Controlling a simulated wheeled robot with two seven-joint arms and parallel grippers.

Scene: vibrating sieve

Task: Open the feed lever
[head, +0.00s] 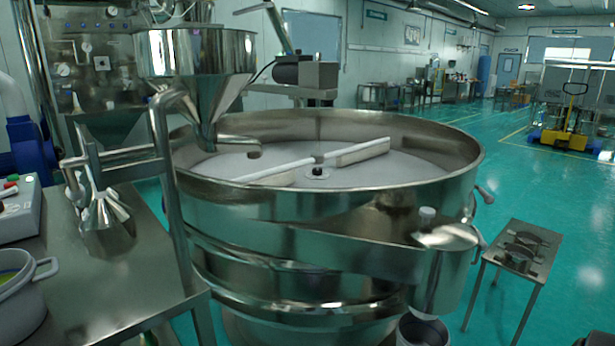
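A steel feed hopper (195,55) with a conical body hangs above the left side of the round sieve (330,215). At its lower outlet a short bent metal piece (240,142) sticks out to the right over the sieve's pale screen. It may be the feed lever, but I cannot tell for sure. Another slanted metal bar (279,27) rises behind the hopper, beside a dark motor-like unit (306,72). No material is seen falling from the outlet. Neither of my grippers is in view.
A small side table (515,250) stands right of the sieve. A bucket (422,330) sits below its discharge spout.

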